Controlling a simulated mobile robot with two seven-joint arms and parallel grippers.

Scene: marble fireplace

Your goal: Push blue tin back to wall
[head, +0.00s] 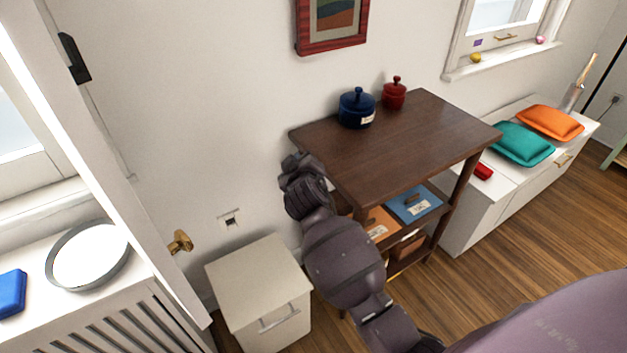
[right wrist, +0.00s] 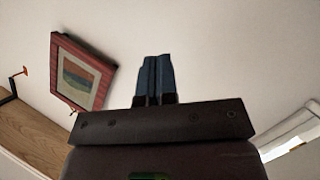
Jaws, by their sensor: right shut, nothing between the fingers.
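The blue tin (head: 357,108) is a round dark-blue lidded pot with a knob and a white label. It stands upright on the back part of the dark wooden shelf table (head: 420,135), near the wall; the exact gap to the wall is hard to judge. My right gripper (head: 295,163) is beside the table's left edge, left of and nearer than the tin, not touching it. In the right wrist view its fingers (right wrist: 154,80) are together and empty, against the pale wall. The tin is not visible in that view. My left gripper is not in view.
A small red lidded pot (head: 394,95) stands right of the tin. A red-framed picture (head: 332,22) hangs above. A white cabinet (head: 262,285) stands low at left. Boxes sit on the table's lower shelf. The table's front top is clear.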

